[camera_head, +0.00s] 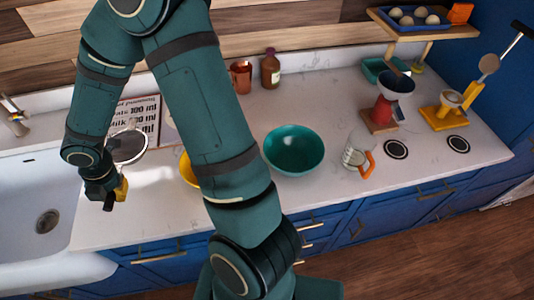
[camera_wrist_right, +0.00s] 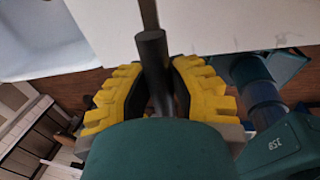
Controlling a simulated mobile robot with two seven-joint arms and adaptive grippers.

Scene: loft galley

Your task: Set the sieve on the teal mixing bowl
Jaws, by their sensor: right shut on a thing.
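The teal mixing bowl (camera_head: 295,150) stands upright on the white counter, right of my arm in the head view. It looks empty. The sieve (camera_head: 128,147), a round grey mesh with a thin rim, is at the left, above the counter near the sink. My right gripper (camera_head: 121,188) is shut on the sieve's handle. In the right wrist view, the dark round handle (camera_wrist_right: 153,65) lies between the yellow fingers (camera_wrist_right: 155,88), with a thin metal rod beyond it. The sieve is well apart from the bowl. My left gripper is not in view.
A yellow bowl (camera_head: 187,170) is partly hidden behind my arm. A glass jug with an orange handle (camera_head: 357,158) stands right of the teal bowl. A copper cup (camera_head: 241,77) and brown bottle (camera_head: 270,68) stand behind. The sink (camera_head: 25,205) is at the left.

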